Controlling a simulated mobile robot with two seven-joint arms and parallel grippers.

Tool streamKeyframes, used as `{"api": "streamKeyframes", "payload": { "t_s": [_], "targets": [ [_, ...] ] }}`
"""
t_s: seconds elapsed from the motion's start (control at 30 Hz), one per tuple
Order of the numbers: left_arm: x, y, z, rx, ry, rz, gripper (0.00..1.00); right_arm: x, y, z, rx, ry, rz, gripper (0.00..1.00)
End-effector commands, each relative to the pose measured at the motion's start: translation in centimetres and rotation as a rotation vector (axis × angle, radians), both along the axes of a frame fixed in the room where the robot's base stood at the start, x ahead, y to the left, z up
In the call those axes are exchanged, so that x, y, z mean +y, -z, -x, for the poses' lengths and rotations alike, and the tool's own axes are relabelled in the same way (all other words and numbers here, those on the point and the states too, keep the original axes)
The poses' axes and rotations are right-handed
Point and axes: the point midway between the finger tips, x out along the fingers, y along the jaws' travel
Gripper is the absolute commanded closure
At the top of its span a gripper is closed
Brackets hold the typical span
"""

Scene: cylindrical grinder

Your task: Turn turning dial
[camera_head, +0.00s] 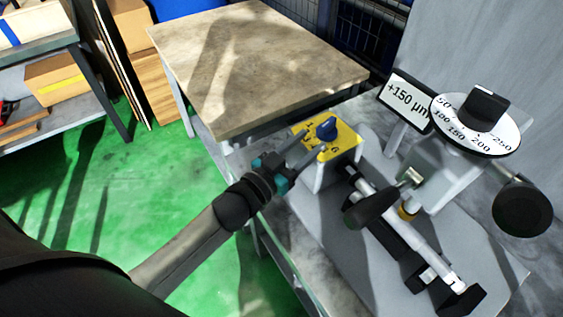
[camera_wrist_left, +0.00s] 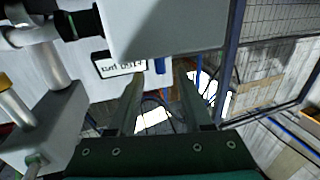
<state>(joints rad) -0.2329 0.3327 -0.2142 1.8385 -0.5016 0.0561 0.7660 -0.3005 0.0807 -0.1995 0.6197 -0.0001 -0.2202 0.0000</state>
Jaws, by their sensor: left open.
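A round white dial (camera_head: 475,125) with a black grip and printed numbers sits on the grinder at the right of the head view. A sign (camera_head: 406,100) reading "+150 µm" stands beside it. A blue knob (camera_head: 327,128) is on a yellow-topped box (camera_head: 343,142). My left gripper (camera_head: 306,146) is open at the left side of this box, its fingers pointing toward the knob. Whether they touch the box is unclear. In the left wrist view the gripper's two fingers (camera_wrist_left: 158,82) are apart with nothing clearly between them. My right gripper is not seen.
A black handwheel (camera_head: 522,208) juts out at the right. A shaft assembly (camera_head: 400,230) lies on the grinder's grey bed. A bare table (camera_head: 255,65) stands behind the box. Shelves with boxes (camera_head: 55,78) are at far left, with open green floor (camera_head: 155,170) between.

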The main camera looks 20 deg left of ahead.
Motion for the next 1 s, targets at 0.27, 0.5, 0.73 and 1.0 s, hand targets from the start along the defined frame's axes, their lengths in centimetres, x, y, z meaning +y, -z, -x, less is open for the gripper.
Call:
{"api": "streamKeyframes", "payload": {
  "t_s": [0.27,0.5,0.73,1.0],
  "targets": [
    [1.4,0.1,4.4,0.003,0.0,-0.001,0.5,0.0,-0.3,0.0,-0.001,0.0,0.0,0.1],
    [2.3,0.0,6.9,0.001,0.0,-0.001,0.5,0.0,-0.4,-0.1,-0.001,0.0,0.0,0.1],
    [2.6,0.0,7.6,-0.001,0.0,0.0,0.5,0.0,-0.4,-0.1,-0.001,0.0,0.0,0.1],
    [2.6,0.0,7.6,-0.001,0.0,0.0,0.5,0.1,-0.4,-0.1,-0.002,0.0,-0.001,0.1]
  ]
}}
